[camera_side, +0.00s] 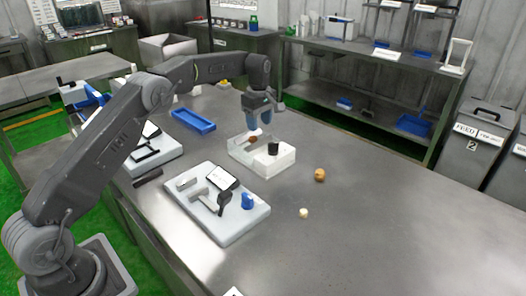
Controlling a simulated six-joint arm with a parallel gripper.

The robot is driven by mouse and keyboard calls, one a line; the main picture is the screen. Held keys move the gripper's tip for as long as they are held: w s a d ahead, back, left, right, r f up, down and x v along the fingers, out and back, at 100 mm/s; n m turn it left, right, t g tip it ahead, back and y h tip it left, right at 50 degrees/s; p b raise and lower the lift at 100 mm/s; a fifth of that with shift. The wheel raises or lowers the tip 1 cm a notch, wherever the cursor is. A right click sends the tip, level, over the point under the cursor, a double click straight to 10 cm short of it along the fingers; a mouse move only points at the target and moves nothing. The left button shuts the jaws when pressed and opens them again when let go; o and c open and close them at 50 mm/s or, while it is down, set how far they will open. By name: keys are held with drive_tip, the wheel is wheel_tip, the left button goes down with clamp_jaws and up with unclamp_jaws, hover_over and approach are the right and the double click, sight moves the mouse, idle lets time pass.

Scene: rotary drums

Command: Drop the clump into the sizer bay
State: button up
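My gripper (257,128) points down over the back of a pale, see-through walled box (281,164), which may be the sizer bay. A small reddish-brown lump (253,139) shows just below the fingertips. I cannot tell whether it is held or lies in the box. The finger gap is too small to make out. A black cylinder (273,148) stands in the right part of the box. A tan-brown round lump (320,175) lies on the table to the right of the box. I cannot tell which lump is the clump.
A small cream piece (304,213) lies on the steel table (370,240). A pale board (228,233) with a tablet, grey blocks and a blue part (247,201) is in front of the box. A blue tray (193,121) lies behind left. The right table area is mostly clear.

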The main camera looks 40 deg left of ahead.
drive_tip(key=shift+o, duration=0.3)
wheel_tip(320, 180, up, 8)
drive_tip(key=shift+f, duration=0.25)
drive_tip(key=s+d+r+m+t, duration=0.1)
drive_tip(key=s+d+r+m, duration=0.3)
drive_tip(key=s+r, duration=0.35)
drive_tip(key=s+d+r+m+t, duration=0.2)
drive_tip(key=s+d+r+m, duration=0.2)
drive_tip(key=s+r, duration=0.3)
drive_tip(key=s+d+f+m+t, duration=0.1)
drive_tip(key=s+f+m, duration=0.4)
drive_tip(key=s, duration=0.7)
drive_tip(key=s+d+f+m+t, duration=0.1)
drive_tip(key=s+d+f+m, duration=0.2)
drive_tip(key=s, duration=1)
wheel_tip(320, 180, down, 2)
drive_tip(key=shift+s+d+f+m+t, duration=0.15)
drive_tip(key=shift+d+m+t, duration=0.15)
drive_tip(key=shift+m, duration=0.6)
